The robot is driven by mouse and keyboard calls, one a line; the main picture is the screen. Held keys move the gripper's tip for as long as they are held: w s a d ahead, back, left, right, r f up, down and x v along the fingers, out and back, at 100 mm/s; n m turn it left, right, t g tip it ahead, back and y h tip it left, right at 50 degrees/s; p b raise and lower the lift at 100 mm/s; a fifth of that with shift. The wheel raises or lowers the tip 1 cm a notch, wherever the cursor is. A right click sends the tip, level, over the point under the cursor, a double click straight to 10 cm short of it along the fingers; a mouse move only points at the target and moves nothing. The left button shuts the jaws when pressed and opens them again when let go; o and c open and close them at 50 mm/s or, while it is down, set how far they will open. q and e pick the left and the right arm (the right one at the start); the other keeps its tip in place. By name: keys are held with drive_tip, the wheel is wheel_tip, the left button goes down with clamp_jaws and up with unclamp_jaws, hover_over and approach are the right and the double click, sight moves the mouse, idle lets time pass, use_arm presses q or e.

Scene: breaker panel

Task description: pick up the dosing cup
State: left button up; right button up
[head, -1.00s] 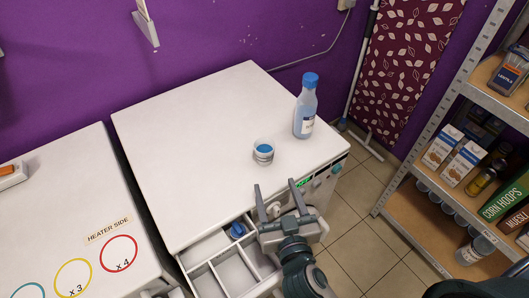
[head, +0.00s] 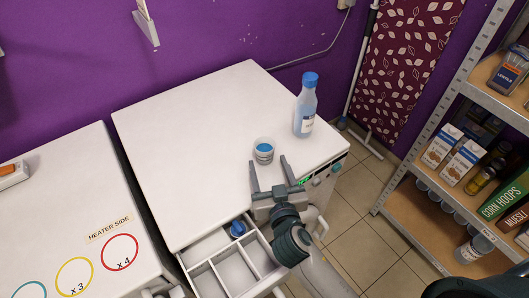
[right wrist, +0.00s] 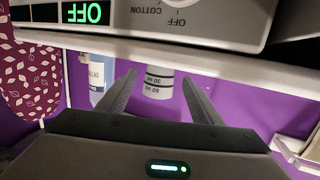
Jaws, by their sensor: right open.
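The dosing cup (head: 263,154) is a small white cup with blue inside, standing upright on the white washing machine top (head: 200,140). In the right wrist view the cup (right wrist: 158,84) appears upside down, with dark volume marks, between the fingers. My right gripper (head: 268,162) is open at the machine's front edge. Its fingertips point at the cup, the left one very near it; I cannot tell whether they touch. My left gripper is not in view.
A blue-capped bottle (head: 305,108) stands right of and behind the cup. An open drawer (head: 228,268) with compartments and a blue piece (head: 237,229) lies below the gripper. Shelves with groceries (head: 468,150) stand at the right. The machine top left of the cup is clear.

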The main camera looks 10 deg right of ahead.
sight(266, 159)
drive_tip(key=shift+w, duration=0.3)
drive_tip(key=w, duration=0.4)
drive_tip(key=shift+f, duration=0.35)
drive_tip(key=shift+w, duration=0.35)
drive_tip(key=shift+w+f, duration=0.1)
drive_tip(key=shift+w, duration=0.1)
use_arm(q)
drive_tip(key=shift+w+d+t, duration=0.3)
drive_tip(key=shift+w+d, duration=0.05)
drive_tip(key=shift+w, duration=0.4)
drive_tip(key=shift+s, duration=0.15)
use_arm(e)
drive_tip(key=c, duration=1.2)
